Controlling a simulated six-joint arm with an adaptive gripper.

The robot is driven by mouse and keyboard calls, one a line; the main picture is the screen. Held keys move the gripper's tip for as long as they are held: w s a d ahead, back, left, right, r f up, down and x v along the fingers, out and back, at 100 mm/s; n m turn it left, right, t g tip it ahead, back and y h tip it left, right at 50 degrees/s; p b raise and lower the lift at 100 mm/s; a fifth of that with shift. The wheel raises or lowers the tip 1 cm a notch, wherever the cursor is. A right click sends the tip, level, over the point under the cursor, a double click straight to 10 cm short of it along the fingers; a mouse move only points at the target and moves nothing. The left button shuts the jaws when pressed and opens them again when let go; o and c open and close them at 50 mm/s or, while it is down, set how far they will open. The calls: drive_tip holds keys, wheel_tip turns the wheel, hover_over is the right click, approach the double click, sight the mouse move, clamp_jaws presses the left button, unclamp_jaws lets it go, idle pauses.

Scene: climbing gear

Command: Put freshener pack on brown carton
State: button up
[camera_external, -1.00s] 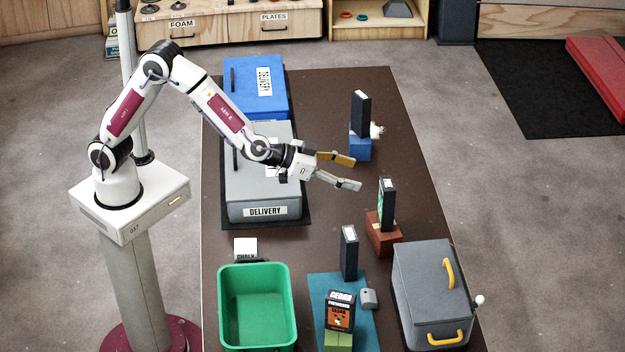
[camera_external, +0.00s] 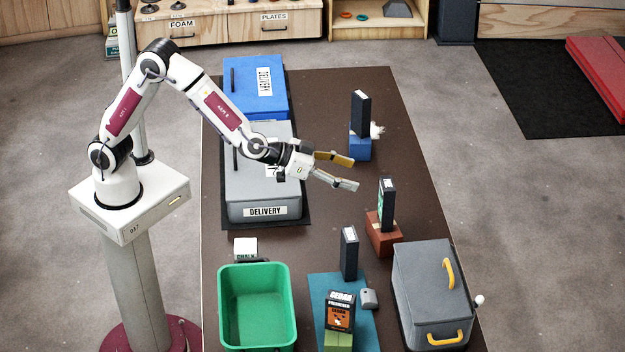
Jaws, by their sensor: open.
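The freshener pack (camera_external: 339,312), a dark box with an orange face and a "CEDAR" label on top, stands upright on a light green block (camera_external: 338,341) at the bottom of the view. The brown carton (camera_external: 383,241), a small reddish-brown box, is right of the table's middle. A tall dark box with a green face (camera_external: 387,204) stands at it, seemingly on top. My gripper (camera_external: 346,172) is open and empty, above the table, up and left of the brown carton and far from the freshener pack.
A green bin (camera_external: 257,270), a teal mat (camera_external: 322,290) with another dark box (camera_external: 349,253), and a grey case (camera_external: 432,270) with yellow handles occupy the near table. A grey "DELIVERY" box (camera_external: 235,207) lies under my arm. A blue block (camera_external: 360,149) bears a dark box.

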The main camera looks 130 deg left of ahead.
drive_tip(key=s+d+r+m+h, duration=0.2)
drive_tip(key=s+d+r+h, duration=0.15)
drive_tip(key=d, duration=0.45)
drive_tip(key=s+d+r+m+t+h, duration=0.1)
drive_tip(key=s+d+r+m+h, duration=0.2)
drive_tip(key=d, duration=0.6)
drive_tip(key=s+d+r+m+h, duration=0.1)
drive_tip(key=s+d+r+h, duration=0.15)
drive_tip(key=s+d, duration=0.4)
drive_tip(key=s+d+f+m+g, duration=0.1)
drive_tip(key=s+d, duration=0.2)
drive_tip(key=s, duration=0.6)
drive_tip(key=s+d+f+m+g, duration=0.1)
drive_tip(key=s+d+f+g, duration=0.1)
drive_tip(key=s, duration=0.7)
drive_tip(key=s+d+f+g, duration=0.1)
drive_tip(key=s+d, duration=0.3)
drive_tip(key=s, duration=0.5)
drive_tip(key=shift+s+f+m+g, duration=0.2)
drive_tip(key=shift+f+m+g, duration=0.2)
drive_tip(key=shift+g, duration=0.2)
